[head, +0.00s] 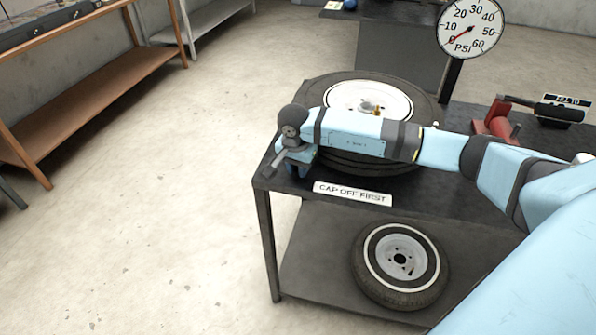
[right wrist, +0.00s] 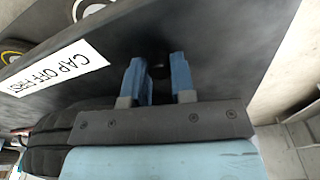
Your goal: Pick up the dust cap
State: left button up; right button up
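My right gripper (head: 303,172) points down at the front left corner of the dark table, beside the tire. In the right wrist view its two blue fingers (right wrist: 159,70) stand apart. A small dark, round thing (right wrist: 158,71), which looks like the dust cap, is between the fingertips, close to the dark tabletop. I see no clear grip on it. The dust cap cannot be made out in the head view, where my arm and gripper cover that spot. My left gripper is not in view.
The tire with a white wheel (head: 345,95) lies on the dark table (head: 440,200) behind my right arm. A "CAP OFF FIRST" label (head: 352,193) is at the front edge. A PSI gauge (head: 470,30) and a red tool (head: 497,120) stand right. Another wheel (head: 375,255) is on the lower shelf.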

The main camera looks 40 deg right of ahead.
jog(key=c, duration=0.3)
jog(key=shift+r, duration=0.1)
notch_tip(320, 180, up, 23)
jog(key=p, duration=0.1)
jog(key=shift+p, duration=0.35)
dwell(0.3)
